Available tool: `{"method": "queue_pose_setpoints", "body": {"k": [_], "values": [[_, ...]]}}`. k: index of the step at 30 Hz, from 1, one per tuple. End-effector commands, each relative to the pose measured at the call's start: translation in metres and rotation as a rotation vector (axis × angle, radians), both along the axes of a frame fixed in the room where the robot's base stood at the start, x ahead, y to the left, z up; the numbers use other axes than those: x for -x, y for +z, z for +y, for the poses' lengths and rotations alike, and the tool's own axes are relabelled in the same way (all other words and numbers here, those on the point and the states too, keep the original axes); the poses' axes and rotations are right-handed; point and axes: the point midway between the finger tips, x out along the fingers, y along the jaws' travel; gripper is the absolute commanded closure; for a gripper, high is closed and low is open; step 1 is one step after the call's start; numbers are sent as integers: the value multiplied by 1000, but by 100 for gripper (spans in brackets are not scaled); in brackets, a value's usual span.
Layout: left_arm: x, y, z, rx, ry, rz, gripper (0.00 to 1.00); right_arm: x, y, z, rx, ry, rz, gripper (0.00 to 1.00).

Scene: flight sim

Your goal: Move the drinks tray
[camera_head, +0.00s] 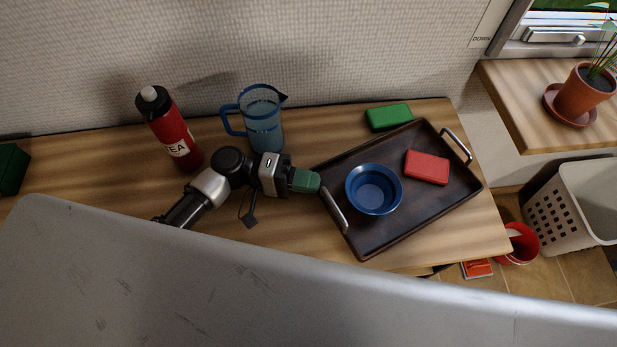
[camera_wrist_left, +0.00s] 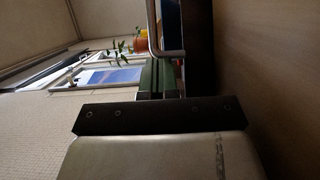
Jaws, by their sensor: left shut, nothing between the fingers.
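The drinks tray (camera_head: 391,237) is dark brown with a metal handle at each short end, and it lies at an angle on the wooden counter. A blue bowl (camera_head: 374,189) and a red box (camera_head: 427,167) rest on it. My left gripper (camera_head: 314,182) has green fingertips and is shut and empty at the tray's left edge, near the left handle (camera_head: 334,211). In the left wrist view my green fingers (camera_wrist_left: 161,78) are together, close to the metal handle (camera_wrist_left: 154,30). I cannot tell whether they touch it. My right gripper is not in view.
A green box (camera_head: 388,117) lies just behind the tray. A blue jug (camera_head: 263,120) and a red tea flask (camera_head: 172,128) stand at the back left. A large grey surface fills the front. A white basket (camera_head: 570,208) and red bucket (camera_head: 520,243) are on the floor at right.

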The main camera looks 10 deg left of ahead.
Motion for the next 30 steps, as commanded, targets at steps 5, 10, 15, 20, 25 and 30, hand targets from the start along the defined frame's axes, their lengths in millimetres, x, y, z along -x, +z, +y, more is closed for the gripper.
{"method": "queue_pose_setpoints", "body": {"k": [5, 10, 15, 20, 25, 30], "values": [[11, 0, -12, 2, -2, 2, 100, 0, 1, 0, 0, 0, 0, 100], [37, 0, -37, 2, -2, 1, 100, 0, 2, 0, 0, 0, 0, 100], [48, 1, -49, 2, 0, 0, 100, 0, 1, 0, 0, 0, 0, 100], [49, 0, -50, 0, 0, 0, 100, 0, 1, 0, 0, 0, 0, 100], [48, 0, -49, 0, 0, 0, 100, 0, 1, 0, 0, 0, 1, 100], [48, 0, -49, 0, 0, 0, 100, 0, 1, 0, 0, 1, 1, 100]]}}
